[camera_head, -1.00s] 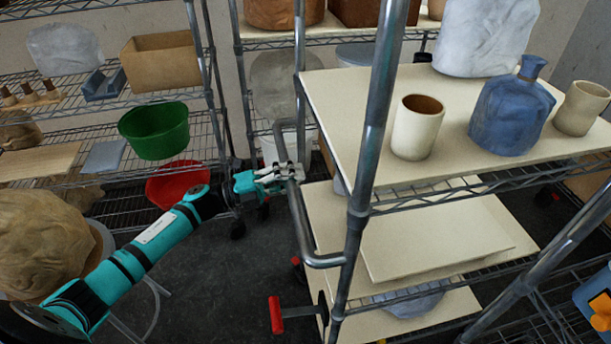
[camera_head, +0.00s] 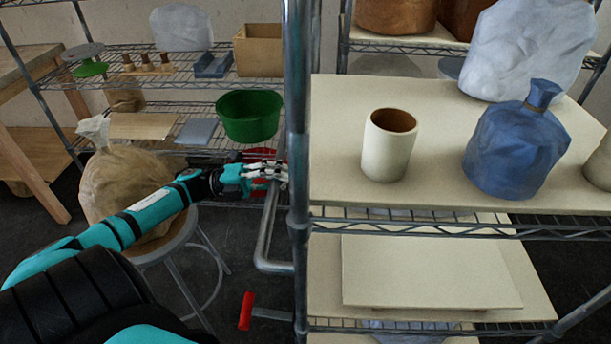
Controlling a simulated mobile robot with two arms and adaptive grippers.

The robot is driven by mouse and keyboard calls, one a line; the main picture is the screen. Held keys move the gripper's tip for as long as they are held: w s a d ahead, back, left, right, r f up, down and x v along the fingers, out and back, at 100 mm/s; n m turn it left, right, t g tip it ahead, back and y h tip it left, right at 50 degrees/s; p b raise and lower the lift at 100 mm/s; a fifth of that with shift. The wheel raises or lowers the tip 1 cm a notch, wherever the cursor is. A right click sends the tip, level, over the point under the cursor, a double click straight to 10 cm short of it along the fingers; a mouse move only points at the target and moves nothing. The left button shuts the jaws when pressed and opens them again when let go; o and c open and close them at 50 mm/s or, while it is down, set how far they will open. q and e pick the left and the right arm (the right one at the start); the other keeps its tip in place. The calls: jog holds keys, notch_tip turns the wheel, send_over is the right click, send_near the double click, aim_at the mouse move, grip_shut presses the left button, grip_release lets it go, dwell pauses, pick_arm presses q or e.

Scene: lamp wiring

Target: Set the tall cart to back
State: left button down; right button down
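The tall cart is a wire-shelf rack with grey metal posts (camera_head: 298,130) and cream boards, filling the right half of the head view. A bent grey handle (camera_head: 264,240) sticks out from its left side. My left arm reaches in from the lower left. My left gripper (camera_head: 270,173) is at the upper part of this handle, and its fingers appear closed around the bar. The cart's top board (camera_head: 440,185) carries a cream cup (camera_head: 389,145), a blue wrapped bundle (camera_head: 515,148) and a pale wrapped bundle (camera_head: 530,50). My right gripper is not in view.
A stool (camera_head: 165,247) with a brown wrapped bundle (camera_head: 130,190) stands close beside my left arm. A red-ended lever (camera_head: 246,311) sticks out low beside the cart.

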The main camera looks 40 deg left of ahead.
pick_arm(q)
jog(key=shift+s+a+f, duration=0.25)
jog(key=shift+f, duration=0.2)
jog(key=shift+a, duration=0.1)
jog(key=c, duration=2)
grip_release()
jog(key=o, duration=0.7)
jog(key=shift+s+a+r, duration=0.1)
jog(key=shift+s+a, duration=0.55)
jog(key=shift+a, duration=0.15)
jog(key=shift+o, duration=0.9)
jog(key=shift+w, duration=0.1)
jog(key=shift+w+d+r, duration=0.15)
jog(key=shift+w+d, duration=0.05)
jog(key=shift+d, duration=0.1)
jog(key=v, duration=1.2)
